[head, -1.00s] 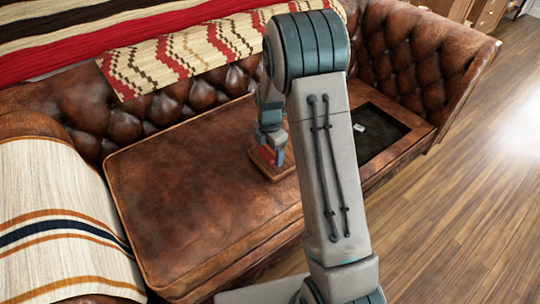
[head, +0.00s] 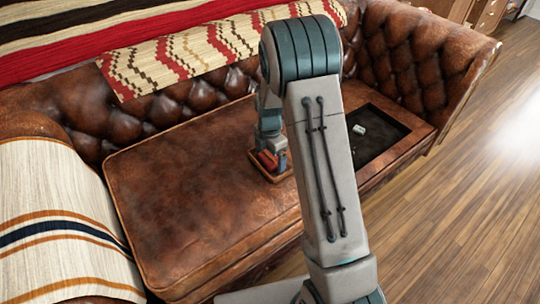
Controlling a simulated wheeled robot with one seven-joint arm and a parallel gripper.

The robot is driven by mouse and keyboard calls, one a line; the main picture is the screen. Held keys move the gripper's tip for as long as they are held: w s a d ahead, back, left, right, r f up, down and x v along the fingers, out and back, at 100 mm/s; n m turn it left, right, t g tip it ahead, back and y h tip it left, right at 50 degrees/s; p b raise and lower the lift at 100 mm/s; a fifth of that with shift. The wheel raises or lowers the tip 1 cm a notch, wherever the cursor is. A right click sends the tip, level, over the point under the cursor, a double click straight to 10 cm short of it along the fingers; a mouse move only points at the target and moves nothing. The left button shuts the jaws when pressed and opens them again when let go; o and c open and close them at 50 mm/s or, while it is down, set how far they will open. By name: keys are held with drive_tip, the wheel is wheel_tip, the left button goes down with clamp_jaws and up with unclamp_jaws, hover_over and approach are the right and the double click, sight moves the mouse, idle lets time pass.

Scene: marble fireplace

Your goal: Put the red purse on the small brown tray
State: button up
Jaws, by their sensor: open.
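The small brown tray (head: 257,172) lies on the leather sofa seat, left of my arm in the head view. The red purse (head: 266,160) shows as a small red patch within the tray's outline, partly hidden by my gripper. My gripper (head: 279,164) is open, right over the tray and close beside the purse. I cannot tell whether a finger touches the purse. The tray's right side is hidden behind my arm.
A dark tray (head: 385,140) with a small pale object (head: 359,129) lies on the right part of the seat. The tufted sofa back (head: 100,113) rises behind. The left part of the seat (head: 180,200) is clear.

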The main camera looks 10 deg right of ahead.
sight(270, 157)
wheel_tip(270, 157, up, 12)
drive_tip(key=p, duration=0.2)
drive_tip(key=s+r+m+t, duration=0.1)
drive_tip(key=s+r+m, duration=0.3)
drive_tip(key=s+m, duration=0.7)
drive_tip(key=s+r+m, duration=0.5)
drive_tip(key=s+m, duration=0.6)
drive_tip(key=s, duration=0.3)
drive_tip(key=shift+s+d+r+m+t, duration=0.2)
drive_tip(key=shift+s+r+m+t, duration=0.1)
drive_tip(key=shift+t, duration=0.1)
